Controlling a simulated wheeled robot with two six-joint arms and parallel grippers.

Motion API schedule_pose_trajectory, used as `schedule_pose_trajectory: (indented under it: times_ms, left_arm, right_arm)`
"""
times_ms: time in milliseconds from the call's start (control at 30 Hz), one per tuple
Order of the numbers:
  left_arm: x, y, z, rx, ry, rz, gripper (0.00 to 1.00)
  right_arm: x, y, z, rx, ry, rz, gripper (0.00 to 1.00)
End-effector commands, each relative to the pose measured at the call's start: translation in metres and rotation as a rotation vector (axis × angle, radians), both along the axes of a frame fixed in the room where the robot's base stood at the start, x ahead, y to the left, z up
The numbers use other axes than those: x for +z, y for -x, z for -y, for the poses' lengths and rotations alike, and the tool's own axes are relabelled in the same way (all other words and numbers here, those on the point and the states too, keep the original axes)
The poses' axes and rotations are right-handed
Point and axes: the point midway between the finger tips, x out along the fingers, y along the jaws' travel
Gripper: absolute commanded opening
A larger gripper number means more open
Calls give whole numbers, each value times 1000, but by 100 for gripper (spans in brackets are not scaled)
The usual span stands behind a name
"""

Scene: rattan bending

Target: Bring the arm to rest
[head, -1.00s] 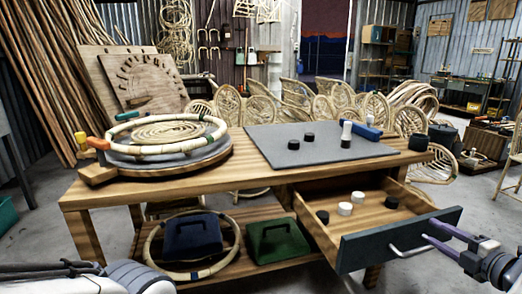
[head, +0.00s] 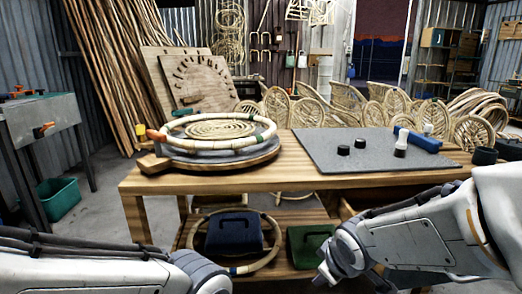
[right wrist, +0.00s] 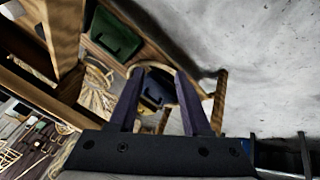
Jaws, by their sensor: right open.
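My right arm crosses the lower right of the head view, in front of the workbench (head: 225,178), and its gripper is outside that view. In the right wrist view my right gripper (right wrist: 158,72) is open, with two dark fingers apart and nothing held between them. The blue case (right wrist: 153,95) shows beyond the fingers, and the green case (right wrist: 114,36) is up and left. Of my left arm only links show at the bottom left of the head view; its gripper is out of frame.
The bench top holds rattan rings on a round wooden former (head: 210,158) and a grey mat (head: 330,162) with black and white pieces. My right arm hides most of the drawer (head: 347,208). A grey side table (head: 38,115) and green bin (head: 60,200) stand left.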

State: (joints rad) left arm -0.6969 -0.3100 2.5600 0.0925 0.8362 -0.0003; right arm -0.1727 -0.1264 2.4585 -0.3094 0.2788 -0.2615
Motion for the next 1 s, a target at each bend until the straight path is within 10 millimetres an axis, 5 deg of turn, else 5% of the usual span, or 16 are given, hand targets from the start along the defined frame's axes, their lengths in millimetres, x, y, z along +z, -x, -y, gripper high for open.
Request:
schedule_pose_trajectory:
  times_ms: [33, 200, 467, 1000]
  left_arm:
    - [-2, 0, 0, 0, 0, 0, 50]
    - [-4, 0, 0, 0, 0, 0, 50]
    - [-7, 0, 0, 0, 0, 0, 50]
    - [126, 0, 0, 0, 0, 0, 50]
  right_arm:
    - [-6, 25, -24, 4, -31, -64, 49]
    - [-20, 103, -70, -26, -94, -282, 49]
    - [-26, 202, -98, -36, -102, -544, 49]
    - [107, 204, -97, -46, -100, -553, 49]
